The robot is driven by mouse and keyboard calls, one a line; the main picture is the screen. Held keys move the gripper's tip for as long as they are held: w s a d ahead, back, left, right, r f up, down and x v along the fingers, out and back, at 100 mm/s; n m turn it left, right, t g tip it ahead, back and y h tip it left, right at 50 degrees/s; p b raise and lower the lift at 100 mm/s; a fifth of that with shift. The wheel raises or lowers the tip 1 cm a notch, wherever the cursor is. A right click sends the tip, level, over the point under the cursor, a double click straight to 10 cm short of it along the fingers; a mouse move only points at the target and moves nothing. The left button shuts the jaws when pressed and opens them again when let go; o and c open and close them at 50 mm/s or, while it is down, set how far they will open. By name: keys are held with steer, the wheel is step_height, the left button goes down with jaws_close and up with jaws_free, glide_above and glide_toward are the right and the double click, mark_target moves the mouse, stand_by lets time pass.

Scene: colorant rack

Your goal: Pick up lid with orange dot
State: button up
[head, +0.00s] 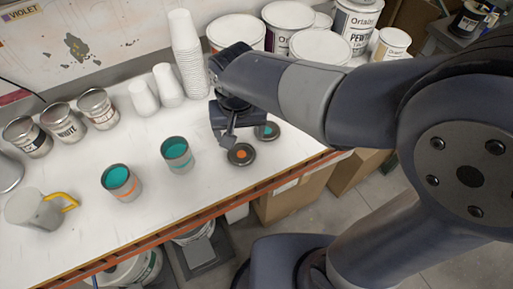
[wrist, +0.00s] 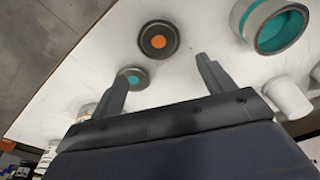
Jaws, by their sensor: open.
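The lid with the orange dot (head: 241,154) is a dark round lid lying flat on the white table near its front edge. It also shows in the wrist view (wrist: 158,40), beyond the fingertips and roughly between their lines. A second dark lid with a teal dot (head: 267,131) lies behind and to the right of it; in the wrist view this lid (wrist: 133,78) is partly hidden by the left finger. My gripper (wrist: 160,70) is open and empty. In the head view it is just above and behind the orange-dot lid, apart from it as far as I can tell.
Two open cans of teal paint (head: 177,155) (head: 122,183) stand left of the lids. A grey pitcher with a yellow handle (head: 36,208) is far left. Stacked white cups (head: 186,52) and large buckets (head: 320,47) stand behind. The white table (head: 210,190) is clear around the orange-dot lid's front.

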mark_target(242, 154)
steer(key=shift+w+a+f+p, duration=0.1)
steer(key=shift+w+f+p, duration=0.1)
steer(key=shift+f, duration=1.6)
steer(key=shift+w+f+p, duration=0.2)
steer(key=shift+f+p, duration=0.05)
steer(key=shift+f, duration=1.55)
steer(key=shift+w+a+f+p, duration=0.1)
steer(key=shift+w+f+p, duration=0.1)
steer(key=shift+f, duration=1.6)
steer(key=shift+c, duration=0.5)
steer(key=c, duration=0.5)
